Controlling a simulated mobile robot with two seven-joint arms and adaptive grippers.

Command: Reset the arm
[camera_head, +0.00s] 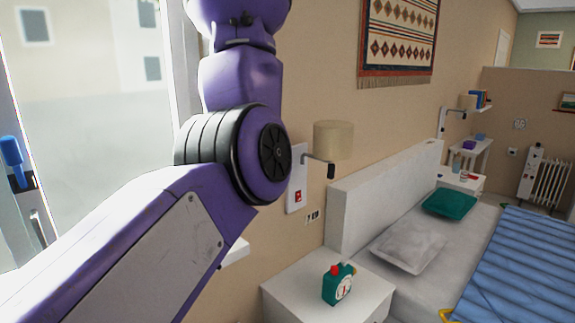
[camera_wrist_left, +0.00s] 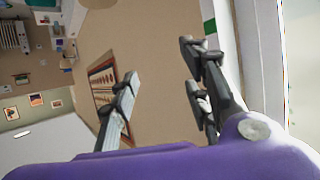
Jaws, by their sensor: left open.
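My left arm comes in from the left in the head view, bends at a large black-ringed joint and rises out of the top of the picture. Its gripper is outside the head view. In the left wrist view my left gripper (camera_wrist_left: 160,95) is open, with its two fingers spread wide and nothing between them. It is up in the air, with the beige wall and the patterned wall hanging (camera_wrist_left: 103,85) behind it. The hanging also shows in the head view (camera_head: 397,40). My right gripper is in neither view.
A wall lamp (camera_head: 333,140) is beside my arm. A bed with a blue striped cover (camera_head: 525,265) fills the right. A window (camera_head: 95,110) is at the left.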

